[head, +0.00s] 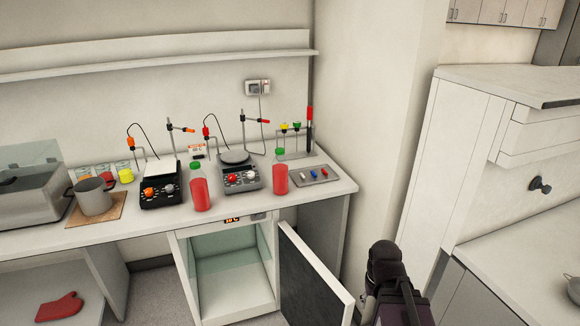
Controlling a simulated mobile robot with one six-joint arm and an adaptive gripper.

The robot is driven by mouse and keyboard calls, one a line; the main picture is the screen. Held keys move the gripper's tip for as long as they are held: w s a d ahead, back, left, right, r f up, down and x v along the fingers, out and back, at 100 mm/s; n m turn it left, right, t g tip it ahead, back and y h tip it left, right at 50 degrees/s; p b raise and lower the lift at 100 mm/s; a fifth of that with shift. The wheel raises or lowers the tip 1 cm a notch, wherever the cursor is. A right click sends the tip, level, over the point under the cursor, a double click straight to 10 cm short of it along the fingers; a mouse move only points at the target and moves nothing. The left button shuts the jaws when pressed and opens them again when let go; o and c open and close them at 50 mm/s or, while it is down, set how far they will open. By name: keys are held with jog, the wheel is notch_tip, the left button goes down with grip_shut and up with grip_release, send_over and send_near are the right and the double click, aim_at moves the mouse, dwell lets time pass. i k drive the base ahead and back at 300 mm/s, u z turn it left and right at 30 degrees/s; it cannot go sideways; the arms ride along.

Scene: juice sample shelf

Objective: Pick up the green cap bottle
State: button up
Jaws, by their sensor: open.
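Two bottles with green caps and red juice stand upright on the white counter (120,237). The other bottle (280,177) stands farther right, between the right device and a grey tray. Part of my dark arm shows at the lower right, in front of the counter's right side and well apart from both bottles. I cannot make out gripper fingers on it.
A stirrer (160,187) and a second device (238,178) flank the left bottle. The grey tray (314,174) holds small coloured pieces. Below, a cabinet (225,290) stands open, its door (312,280) swung out. A pot (93,198) and a red glove (59,306) are left.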

aim_at(280, 165)
jog(key=z, duration=0.15)
jog(key=i, duration=1.1)
jog(key=u, duration=0.1)
